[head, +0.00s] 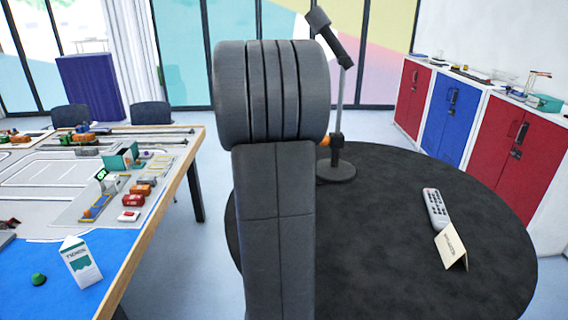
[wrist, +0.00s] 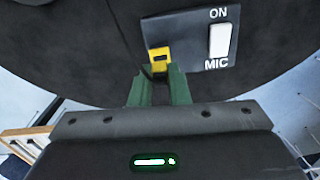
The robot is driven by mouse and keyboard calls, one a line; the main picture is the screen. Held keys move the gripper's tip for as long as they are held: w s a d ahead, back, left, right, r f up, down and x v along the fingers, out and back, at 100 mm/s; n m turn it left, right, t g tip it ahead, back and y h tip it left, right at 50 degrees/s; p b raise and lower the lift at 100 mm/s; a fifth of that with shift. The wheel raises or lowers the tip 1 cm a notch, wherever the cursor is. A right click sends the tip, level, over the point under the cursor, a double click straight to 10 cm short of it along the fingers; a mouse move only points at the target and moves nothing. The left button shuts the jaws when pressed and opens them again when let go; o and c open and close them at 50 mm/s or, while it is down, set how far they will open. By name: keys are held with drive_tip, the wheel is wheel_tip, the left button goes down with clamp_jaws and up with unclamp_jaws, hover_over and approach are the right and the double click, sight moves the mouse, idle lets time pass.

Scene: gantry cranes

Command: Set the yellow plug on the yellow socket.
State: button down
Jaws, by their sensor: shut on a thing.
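In the wrist view, my gripper (wrist: 160,72) has green fingers shut on the yellow plug (wrist: 159,67), of which only a small part shows between the fingertips. Directly ahead of it is the yellow socket (wrist: 159,51), a yellow piece with a dark middle on a grey panel. Plug and socket overlap in this view, and I cannot tell whether they touch or where one ends. In the head view my arm hides the gripper, the plug and the socket.
The grey panel (wrist: 190,43) also has a white switch (wrist: 220,40) marked ON and MIC. The round black table (head: 385,260) bears a microphone stand (head: 337,172), a remote (head: 435,208) and a folded card (head: 452,249). A model-layout table (head: 150,235) stands at left.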

drive_tip(key=shift+f, duration=1.25)
idle(2.5)
drive_tip(key=c, duration=0.8)
unclamp_jaws()
drive_tip(key=shift+r+p, duration=0.6)
drive_tip(key=shift+r, duration=2.95)
drive_tip(key=shift+f+b, duration=0.4)
drive_tip(key=shift+f, duration=2.8)
drive_tip(key=shift+r, duration=0.15)
